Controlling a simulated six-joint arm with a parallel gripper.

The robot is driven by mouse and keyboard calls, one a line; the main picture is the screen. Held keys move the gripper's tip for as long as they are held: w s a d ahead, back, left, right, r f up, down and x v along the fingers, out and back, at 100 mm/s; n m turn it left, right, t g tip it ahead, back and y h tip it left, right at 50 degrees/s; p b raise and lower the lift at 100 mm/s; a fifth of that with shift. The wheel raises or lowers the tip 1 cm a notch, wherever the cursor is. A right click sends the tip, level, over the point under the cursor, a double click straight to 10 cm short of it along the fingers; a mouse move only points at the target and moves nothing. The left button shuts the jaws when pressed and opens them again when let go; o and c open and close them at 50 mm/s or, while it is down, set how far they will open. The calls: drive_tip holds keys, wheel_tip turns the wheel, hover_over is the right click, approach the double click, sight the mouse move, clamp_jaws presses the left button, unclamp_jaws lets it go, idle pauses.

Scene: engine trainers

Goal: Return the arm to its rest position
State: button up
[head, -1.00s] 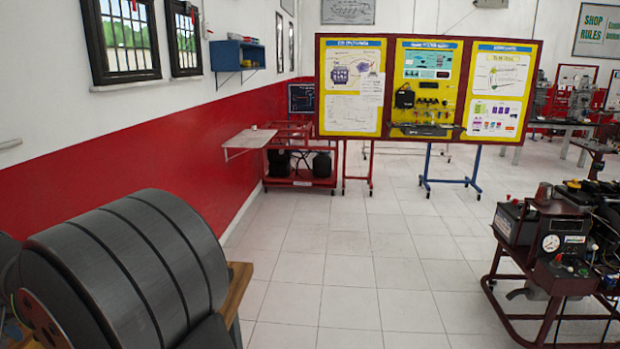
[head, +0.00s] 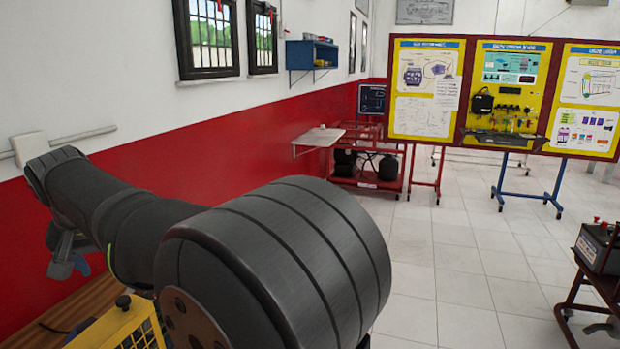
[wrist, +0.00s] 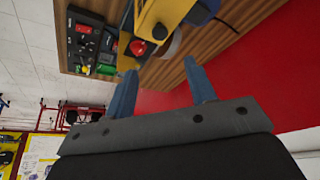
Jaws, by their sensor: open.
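My gripper (wrist: 160,94) shows in the wrist view with its two blue fingers apart and nothing between them. Beyond the fingertips is a wooden bench top (wrist: 225,42) with a yellow device (wrist: 178,14) that has a red button (wrist: 138,47). In the head view my dark arm stretches from the lower middle to the left, over the wooden bench.
A red wall runs along the bench. A yellow item (head: 118,326) stands on the bench beside my arm. A red-framed display board (head: 505,140), a red cart (head: 372,182) and an engine stand (head: 600,260) stand farther off. White tiled floor between is clear.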

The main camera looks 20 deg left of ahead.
sight(123, 299)
drive_tip(key=x, duration=1.3)
drive_tip(key=shift+w+f, duration=0.1)
drive_tip(key=shift+f, duration=0.25)
drive_tip(key=w, duration=1.3)
drive_tip(key=shift+w+r, duration=0.3)
drive_tip(key=s+d+r+n, duration=0.2)
drive_tip(key=s+d+r, duration=0.1)
drive_tip(key=r, duration=0.4)
drive_tip(key=s+d+r+n+g, duration=0.1)
drive_tip(key=s+d+r+n, duration=0.1)
drive_tip(key=r, duration=0.5)
drive_tip(key=shift+s+d+r+y, duration=0.3)
drive_tip(key=shift+s+d+r, duration=0.15)
drive_tip(key=shift+s, duration=0.55)
